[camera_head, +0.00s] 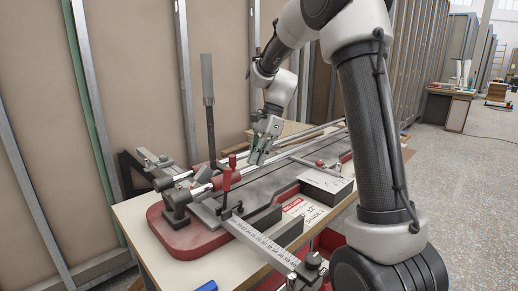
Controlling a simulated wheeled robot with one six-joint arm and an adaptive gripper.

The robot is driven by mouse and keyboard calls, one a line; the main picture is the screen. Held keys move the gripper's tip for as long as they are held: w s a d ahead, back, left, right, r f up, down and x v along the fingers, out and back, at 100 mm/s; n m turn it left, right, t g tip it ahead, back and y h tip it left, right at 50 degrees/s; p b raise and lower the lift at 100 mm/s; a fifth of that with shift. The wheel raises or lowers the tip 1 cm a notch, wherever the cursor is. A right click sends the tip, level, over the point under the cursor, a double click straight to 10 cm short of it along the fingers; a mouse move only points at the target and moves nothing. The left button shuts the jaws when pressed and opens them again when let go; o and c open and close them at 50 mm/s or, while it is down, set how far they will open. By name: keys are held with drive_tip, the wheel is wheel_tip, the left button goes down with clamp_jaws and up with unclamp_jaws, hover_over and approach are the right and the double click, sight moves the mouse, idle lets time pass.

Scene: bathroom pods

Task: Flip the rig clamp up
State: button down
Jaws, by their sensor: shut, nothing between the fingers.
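A red-framed cutting rig (185,232) with long metal rails lies on the table. A red upright clamp-like part (227,178) stands near its front end; I take it to be the rig clamp, but I cannot be sure. A dark lever with a grey grip (208,82) stands nearly upright behind the rails. My gripper (256,158) points down over the rails, to the right of the red part and apart from it. Its fingers look shut and empty. Whether the fingertips touch a rail cannot be told.
A marked ruler bar (262,240) reaches toward the table's front edge. A small grey box (325,185) and a red-and-white label (305,210) are on the right side. A blue item (207,287) lies at the front. Panels with metal studs (140,85) stand close behind; floor is open at right.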

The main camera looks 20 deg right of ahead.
drive_tip(key=s+a+f, duration=0.1)
drive_tip(key=a+f, duration=0.2)
drive_tip(key=a, duration=0.2)
drive_tip(key=shift+a+f, duration=0.15)
drive_tip(key=shift+a, duration=0.1)
drive_tip(key=shift+s, duration=0.1)
drive_tip(key=shift+a, duration=0.15)
